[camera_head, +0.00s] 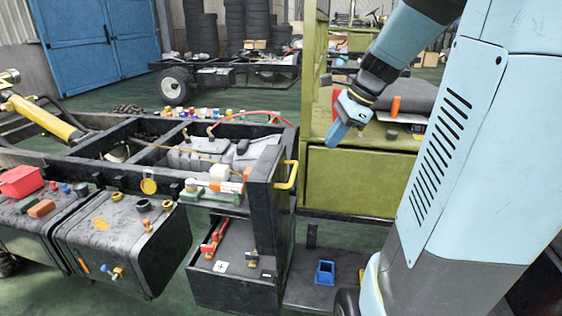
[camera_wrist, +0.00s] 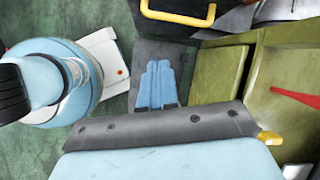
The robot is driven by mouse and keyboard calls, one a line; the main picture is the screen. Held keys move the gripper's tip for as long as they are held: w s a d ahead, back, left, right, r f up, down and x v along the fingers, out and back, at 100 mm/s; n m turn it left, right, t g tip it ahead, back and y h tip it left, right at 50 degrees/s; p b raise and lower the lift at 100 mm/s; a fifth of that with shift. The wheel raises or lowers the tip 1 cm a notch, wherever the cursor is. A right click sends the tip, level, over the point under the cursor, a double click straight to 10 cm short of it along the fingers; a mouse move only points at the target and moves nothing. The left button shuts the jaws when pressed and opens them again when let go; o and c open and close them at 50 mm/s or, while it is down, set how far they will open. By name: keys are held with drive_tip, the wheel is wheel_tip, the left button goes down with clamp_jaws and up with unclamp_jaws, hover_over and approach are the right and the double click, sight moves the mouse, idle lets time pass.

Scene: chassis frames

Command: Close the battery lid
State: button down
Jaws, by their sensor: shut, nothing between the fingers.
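The battery lid (camera_head: 267,205) appears to be the dark upright panel at the right end of the chassis frame. A yellow handle (camera_head: 291,175) is on its right side. A yellow handle (camera_wrist: 182,17) on a dark part also shows at the top of the wrist view. Below and left of the panel, the dark battery box (camera_head: 232,291) is open, with a red part and small fittings inside. My gripper (camera_head: 338,133) is in the air to the right of and above the handle, apart from it. Its blue fingers (camera_wrist: 157,85) are together and empty in the wrist view.
A green cabinet (camera_head: 355,180) stands behind my gripper. A small blue open container (camera_head: 324,272) is on the dark plate right of the box. The dark tank (camera_head: 125,235) at left carries loose fittings. A red hose (camera_head: 250,113) arcs over the frame. Air between gripper and handle looks clear.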

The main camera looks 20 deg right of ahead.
drive_tip(key=w+d+f+m, duration=0.1)
drive_tip(key=w+d+m, duration=0.1)
drive_tip(key=d+m, duration=0.15)
drive_tip(key=w+a+f, duration=0.4)
drive_tip(key=a+f, duration=0.4)
drive_tip(key=f, duration=0.2)
drive_tip(key=shift+w+y, duration=0.35)
drive_tip(key=shift+y, duration=0.05)
drive_tip(key=shift+w, duration=0.1)
